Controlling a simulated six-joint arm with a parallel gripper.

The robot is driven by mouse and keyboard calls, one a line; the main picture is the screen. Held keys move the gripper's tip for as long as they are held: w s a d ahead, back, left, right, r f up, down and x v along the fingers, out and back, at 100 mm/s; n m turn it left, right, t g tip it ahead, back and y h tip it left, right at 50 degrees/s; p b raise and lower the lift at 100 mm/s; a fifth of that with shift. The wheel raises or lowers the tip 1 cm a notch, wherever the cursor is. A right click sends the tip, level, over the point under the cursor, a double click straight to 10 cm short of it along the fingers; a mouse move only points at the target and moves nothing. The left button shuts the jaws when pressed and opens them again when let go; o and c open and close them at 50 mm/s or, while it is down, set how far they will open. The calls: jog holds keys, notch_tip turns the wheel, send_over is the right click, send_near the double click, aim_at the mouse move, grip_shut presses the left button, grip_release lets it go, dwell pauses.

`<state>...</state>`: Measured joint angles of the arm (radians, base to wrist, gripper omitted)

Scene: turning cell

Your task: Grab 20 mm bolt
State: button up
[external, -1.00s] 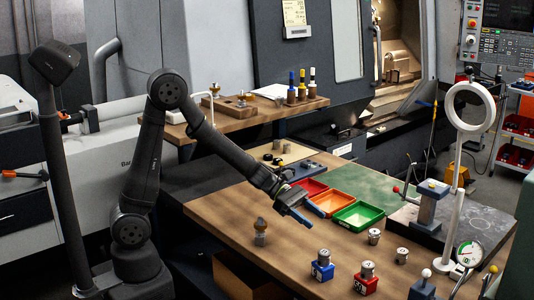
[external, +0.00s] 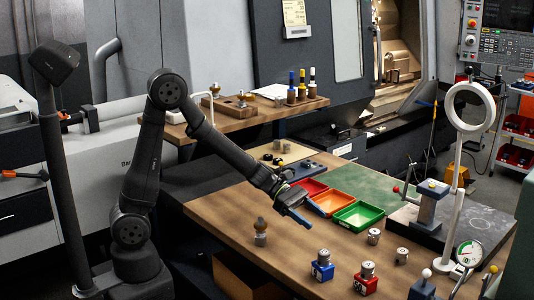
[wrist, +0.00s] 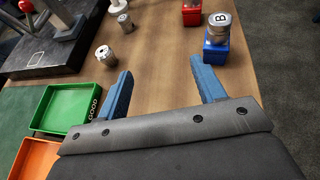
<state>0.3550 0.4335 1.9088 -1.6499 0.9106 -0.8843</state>
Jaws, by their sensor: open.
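My gripper (external: 300,216) is open and empty above the wooden table, and its two blue fingers (wrist: 162,67) stand apart in the wrist view. Several silver bolt-like cylinders are in view, and I cannot tell which one is 20 mm. One cylinder (external: 323,256) stands on a blue block (external: 322,272); in the wrist view this cylinder (wrist: 220,23) has a letter B on top. Another cylinder (external: 367,268) stands on a red block (external: 365,285). Two loose cylinders stand on the table, one nearer (wrist: 104,53) and one farther (wrist: 125,23). None touches my fingers.
Red, orange (external: 331,202) and green (external: 358,216) bins lie beyond my gripper. A brass-topped part (external: 261,230) stands at the left of the table. A ring stand (external: 457,190) and dial gauge (external: 469,253) are at the right. Bare wood lies between the fingers and the blocks.

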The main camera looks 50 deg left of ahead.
jog(key=s+d+r+m+g, duration=0.1)
jog(key=s+r+m+g, duration=0.2)
jog(key=m, duration=0.6)
jog(key=m+y, duration=1.3)
jog(key=m, duration=1.7)
send_near(260, 219)
jog(key=f, duration=0.9)
jog(key=shift+s+d, duration=0.1)
jog(key=shift+s, duration=0.1)
jog(key=shift+w+f, duration=0.2)
jog(key=shift+f, duration=2.65)
grip_shut()
jog(key=shift+r, duration=0.1)
